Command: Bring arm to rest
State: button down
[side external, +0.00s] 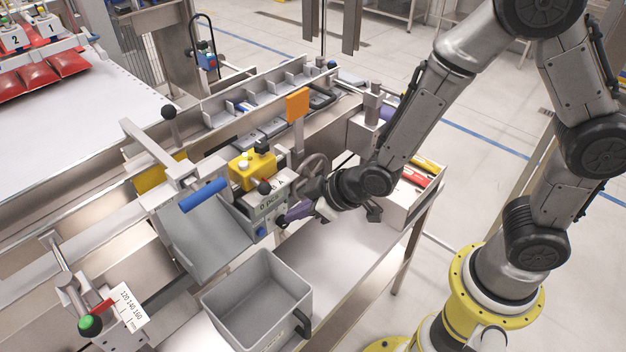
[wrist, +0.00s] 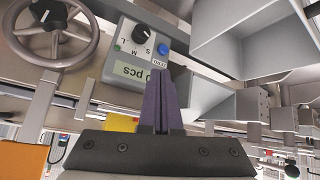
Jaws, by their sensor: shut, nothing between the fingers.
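My gripper (side external: 284,217) is shut and empty, with its purple fingers pointing left toward the front of the small control box (side external: 267,207). In the wrist view the closed purple fingers (wrist: 160,100) stand side by side, just below the control box (wrist: 138,52). The box has a black selector knob, a blue button and a green label ending in "pcs". I cannot tell whether the fingertips touch it. My arm reaches in from the right, bent above the bench.
A grey open bin (side external: 258,300) stands on the bench below the gripper. A grey chute (side external: 205,240) is left of it. A handwheel (side external: 312,172) and orange plate (side external: 298,104) stand behind the gripper. A tray with red and yellow items (side external: 402,204) is to the right.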

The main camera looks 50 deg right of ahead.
jog(key=s+d+r+m+g+h, duration=0.1)
jog(key=s+d+r, duration=0.25)
jog(key=r, duration=0.35)
jog(key=s+d+r+m, duration=0.2)
jog(key=s+d+r, duration=0.1)
jog(key=d+r, duration=0.25)
jog(key=s+d+r+m, duration=0.1)
jog(key=s+d+r, duration=0.1)
jog(key=s, duration=0.5)
jog(key=s+d+r+m+g+h, duration=0.1)
jog(key=s+d+r, duration=0.2)
jog(key=s, duration=0.3)
jog(key=shift+s+d+r+h, duration=0.3)
jog(key=shift+s+d, duration=0.1)
jog(key=shift+d, duration=0.1)
